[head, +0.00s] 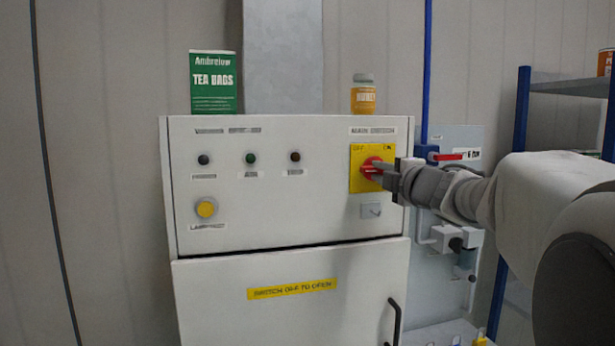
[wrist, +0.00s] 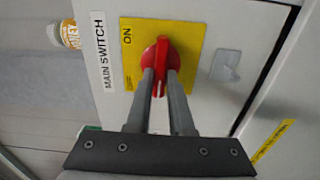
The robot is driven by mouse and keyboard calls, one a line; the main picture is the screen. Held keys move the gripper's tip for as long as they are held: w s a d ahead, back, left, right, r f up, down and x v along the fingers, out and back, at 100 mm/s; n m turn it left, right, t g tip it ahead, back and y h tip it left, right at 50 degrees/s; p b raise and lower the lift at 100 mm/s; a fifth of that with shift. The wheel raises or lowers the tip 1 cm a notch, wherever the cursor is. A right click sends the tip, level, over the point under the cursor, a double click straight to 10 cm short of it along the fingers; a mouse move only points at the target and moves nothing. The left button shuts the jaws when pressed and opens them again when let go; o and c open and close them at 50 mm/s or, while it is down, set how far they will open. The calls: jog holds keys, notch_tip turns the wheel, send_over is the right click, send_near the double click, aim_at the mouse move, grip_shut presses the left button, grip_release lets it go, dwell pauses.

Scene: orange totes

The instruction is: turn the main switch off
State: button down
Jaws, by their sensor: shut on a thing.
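The main switch is a round red rotary knob (head: 368,170) on a yellow plate (head: 357,154) at the upper right of the grey cabinet front. The plate carries OFF at its left and ON at its right in the head view. My gripper (head: 380,168) reaches in from the right and is shut on the knob's raised red handle. In the wrist view the handle (wrist: 161,70) lies between my two grey fingers (wrist: 160,88), nearly in line with them. The fingers hide part of the knob, and I cannot tell for certain which mark the handle points to.
The cabinet door (head: 225,305) below appears closed, with a dark handle (head: 395,318) at its right. A yellow button (head: 206,208) and several small lamps are on the panel's left.

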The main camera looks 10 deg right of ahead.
dwell(0.4)
jog(key=c, duration=0.8)
grip_release()
